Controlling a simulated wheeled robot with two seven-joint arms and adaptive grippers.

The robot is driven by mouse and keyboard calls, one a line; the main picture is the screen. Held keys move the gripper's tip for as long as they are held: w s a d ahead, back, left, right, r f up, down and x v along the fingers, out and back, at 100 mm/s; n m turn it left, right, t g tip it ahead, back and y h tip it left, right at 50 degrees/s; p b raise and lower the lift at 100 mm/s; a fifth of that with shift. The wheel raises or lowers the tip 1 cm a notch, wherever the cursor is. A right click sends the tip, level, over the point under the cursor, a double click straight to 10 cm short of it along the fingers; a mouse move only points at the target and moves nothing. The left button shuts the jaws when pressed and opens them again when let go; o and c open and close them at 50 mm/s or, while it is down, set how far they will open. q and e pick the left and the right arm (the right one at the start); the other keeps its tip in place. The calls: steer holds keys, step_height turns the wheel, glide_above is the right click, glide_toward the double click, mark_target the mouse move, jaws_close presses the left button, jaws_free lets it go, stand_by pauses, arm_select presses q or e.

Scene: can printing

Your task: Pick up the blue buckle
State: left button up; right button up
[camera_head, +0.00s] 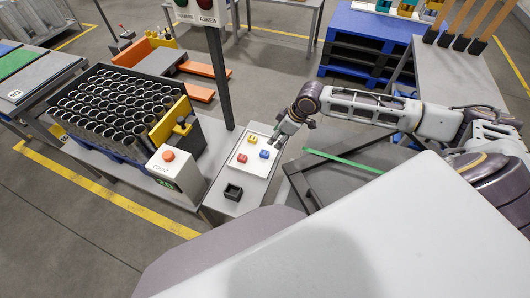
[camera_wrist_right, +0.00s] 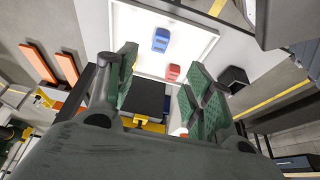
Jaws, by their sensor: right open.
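The blue buckle (camera_head: 264,154) lies on the right side of a white tray (camera_head: 237,166) on a narrow table. A red buckle (camera_head: 242,157) and a yellow buckle (camera_head: 252,138) lie on the same tray. My right gripper (camera_head: 276,139) is above the tray's right edge, close to the blue buckle and apart from it. In the right wrist view, its green-padded fingers (camera_wrist_right: 160,90) are spread with nothing seen between them held. The blue buckle (camera_wrist_right: 161,40) shows beyond the fingertips, with the red buckle (camera_wrist_right: 173,72) nearby. My left gripper is not in view.
A small black open box (camera_head: 233,191) stands at the table's near end. To the left are a control box with an orange button (camera_head: 168,156) and a crate of many cans (camera_head: 117,102). A dark post (camera_head: 219,75) rises behind the tray.

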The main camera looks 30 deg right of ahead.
steer(key=shift+r, duration=0.1)
stand_by(0.4)
glide_above(264, 152)
steer(key=s+d, duration=0.2)
steer(key=shift+w+a+f, duration=0.1)
steer(key=shift+a+f, duration=0.05)
steer(key=shift+f, duration=3.9)
steer(key=shift+b+x, duration=0.3)
steer(key=shift+x, duration=2.3)
steer(key=shift+a, duration=0.15)
steer(key=shift+c, duration=0.4)
